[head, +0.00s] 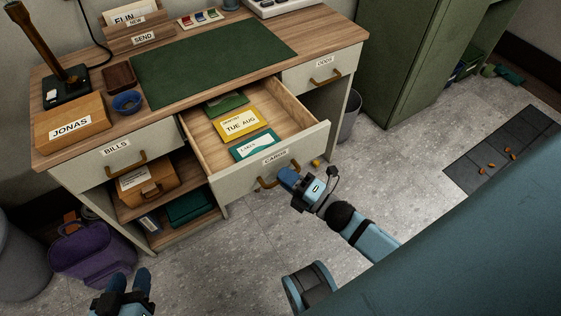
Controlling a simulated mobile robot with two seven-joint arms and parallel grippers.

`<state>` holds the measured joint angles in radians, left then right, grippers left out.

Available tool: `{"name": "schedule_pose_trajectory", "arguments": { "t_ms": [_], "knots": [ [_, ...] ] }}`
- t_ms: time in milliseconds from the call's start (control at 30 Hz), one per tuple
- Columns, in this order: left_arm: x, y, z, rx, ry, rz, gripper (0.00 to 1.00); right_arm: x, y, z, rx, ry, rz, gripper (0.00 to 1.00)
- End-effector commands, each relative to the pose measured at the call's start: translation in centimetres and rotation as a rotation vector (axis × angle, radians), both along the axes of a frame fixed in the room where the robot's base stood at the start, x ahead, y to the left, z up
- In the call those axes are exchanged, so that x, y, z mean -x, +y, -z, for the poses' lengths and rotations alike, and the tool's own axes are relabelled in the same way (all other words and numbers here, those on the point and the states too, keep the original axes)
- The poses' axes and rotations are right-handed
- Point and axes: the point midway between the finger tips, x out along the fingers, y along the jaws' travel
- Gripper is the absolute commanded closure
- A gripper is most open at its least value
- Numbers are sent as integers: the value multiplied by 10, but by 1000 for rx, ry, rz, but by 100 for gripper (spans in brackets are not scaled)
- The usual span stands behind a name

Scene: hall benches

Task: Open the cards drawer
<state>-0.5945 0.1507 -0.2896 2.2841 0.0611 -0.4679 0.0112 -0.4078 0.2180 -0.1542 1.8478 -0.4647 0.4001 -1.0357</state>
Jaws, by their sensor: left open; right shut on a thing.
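The cards drawer (313,149) of the wooden desk stands pulled well out, its label reading CARDS. Inside it lie a yellow card (240,123) marked TUE AUG, a teal card (255,144) and a green item (227,103) further back. My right gripper (285,178) is at the brass handle (279,177) on the drawer's front and is shut on it, covering part of the handle. My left gripper (129,281) is open and empty at the bottom left, low in front of the desk and away from the drawer.
The bills drawer (86,163) and odds drawer (348,60) are shut. The desktop holds a green mat (200,62), the JONAS box (73,122), a blue bowl (127,102) and a lamp. A purple bag (92,254) stands at left. The floor in front is mostly clear.

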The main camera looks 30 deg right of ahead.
Motion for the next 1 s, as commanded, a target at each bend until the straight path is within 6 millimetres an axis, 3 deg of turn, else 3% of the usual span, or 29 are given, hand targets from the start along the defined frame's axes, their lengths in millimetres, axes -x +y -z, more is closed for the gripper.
{"name": "schedule_pose_trajectory", "arguments": {
  "t_ms": [400,433,533,833,1000],
  "knots": [
    [1,1,1,-4,6,-2,57,2,-1,0,1,-1,2,100],
    [0,1,1,-4,6,-2,57,2,-1,0,1,-1,2,83],
    [0,1,1,-4,5,-1,57,2,-1,0,1,0,2,63],
    [1,0,1,-3,4,0,57,4,-1,0,0,0,1,63],
    [1,1,0,-9,12,1,57,21,-9,4,1,4,2,63]
  ]
}}
